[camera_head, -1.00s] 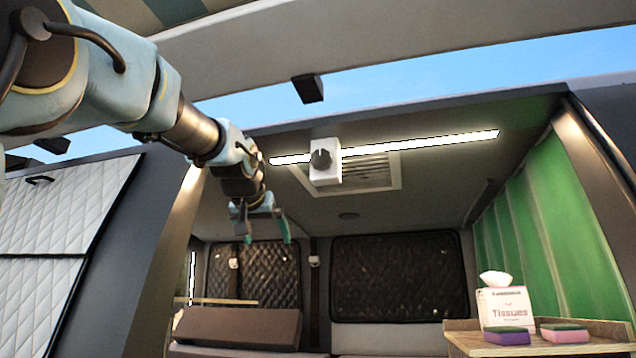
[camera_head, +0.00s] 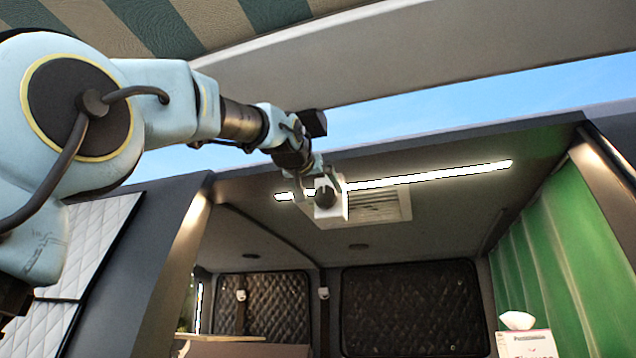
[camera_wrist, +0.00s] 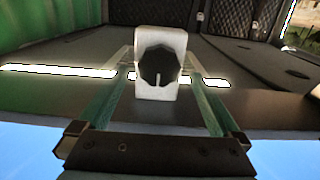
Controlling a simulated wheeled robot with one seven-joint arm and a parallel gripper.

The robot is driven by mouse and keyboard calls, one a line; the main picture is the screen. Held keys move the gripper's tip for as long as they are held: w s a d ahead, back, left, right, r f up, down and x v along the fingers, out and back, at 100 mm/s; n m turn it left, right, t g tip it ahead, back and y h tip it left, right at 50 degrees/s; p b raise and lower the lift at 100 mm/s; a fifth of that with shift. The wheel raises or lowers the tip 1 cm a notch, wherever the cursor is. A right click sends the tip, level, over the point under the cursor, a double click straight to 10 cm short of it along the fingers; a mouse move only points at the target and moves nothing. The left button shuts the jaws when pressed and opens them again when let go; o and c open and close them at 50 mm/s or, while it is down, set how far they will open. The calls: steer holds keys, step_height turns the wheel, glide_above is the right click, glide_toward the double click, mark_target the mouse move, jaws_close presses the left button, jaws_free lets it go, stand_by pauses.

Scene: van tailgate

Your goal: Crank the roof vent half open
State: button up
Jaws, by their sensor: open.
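The roof vent (camera_head: 378,206) is a pale slatted panel in the van ceiling. Beside it on the left is a white box (camera_head: 341,213) with a dark round crank knob (camera_head: 325,195). In the wrist view the knob (camera_wrist: 159,66) is faceted, with a white mark pointing down the picture, on the white box (camera_wrist: 160,38). My gripper (camera_head: 318,187) is open at the knob. In the wrist view its green fingers (camera_wrist: 158,72) stand on either side of the knob and box, with visible gaps. I cannot tell how deep the fingertips reach.
A lit strip light (camera_head: 430,177) runs along the ceiling beside the vent. A green curtain (camera_head: 550,245) hangs right; a tissue box (camera_head: 527,343) stands lower right.

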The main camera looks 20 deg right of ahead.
steer(key=shift+x, duration=1.05)
steer(key=c, duration=1.4)
